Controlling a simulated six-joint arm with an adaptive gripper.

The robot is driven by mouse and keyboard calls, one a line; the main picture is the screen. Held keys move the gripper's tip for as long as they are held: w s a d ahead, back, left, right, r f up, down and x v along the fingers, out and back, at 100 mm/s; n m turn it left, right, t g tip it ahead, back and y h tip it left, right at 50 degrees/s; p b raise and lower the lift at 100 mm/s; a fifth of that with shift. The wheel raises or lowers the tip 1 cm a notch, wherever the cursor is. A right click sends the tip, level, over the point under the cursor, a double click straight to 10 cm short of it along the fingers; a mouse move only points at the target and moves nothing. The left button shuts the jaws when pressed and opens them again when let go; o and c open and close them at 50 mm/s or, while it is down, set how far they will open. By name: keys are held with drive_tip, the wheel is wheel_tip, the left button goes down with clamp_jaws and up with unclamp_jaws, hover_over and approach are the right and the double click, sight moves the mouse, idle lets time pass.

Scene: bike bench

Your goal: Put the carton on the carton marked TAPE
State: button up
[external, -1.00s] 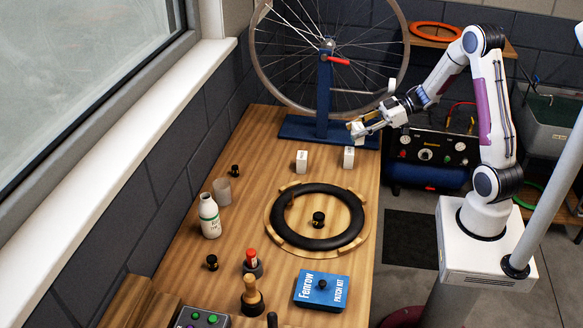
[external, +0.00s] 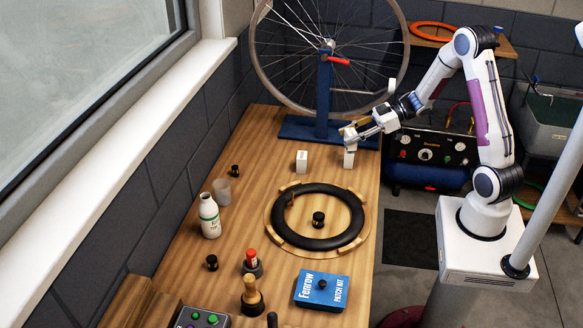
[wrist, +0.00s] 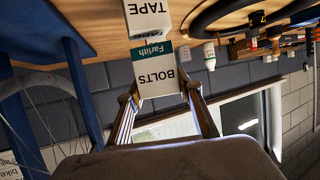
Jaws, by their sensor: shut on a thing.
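I cannot tell whether the two cartons touch.
Another white carton (external: 301,161) stands to the left on the bench. The wheel stand's blue base (external: 298,128) is close behind. A black tyre on a wooden ring (external: 275,232) lies in front. A white bottle (external: 209,216) and a cup (external: 222,191) stand at the left.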

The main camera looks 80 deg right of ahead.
drive_tip(key=shift+f, duration=0.65)
drive_tip(key=shift+f, duration=0.15)
drive_tip(key=o, duration=1.2)
drive_tip(key=shift+r, duration=0.2)
drive_tip(key=shift+v, duration=6)
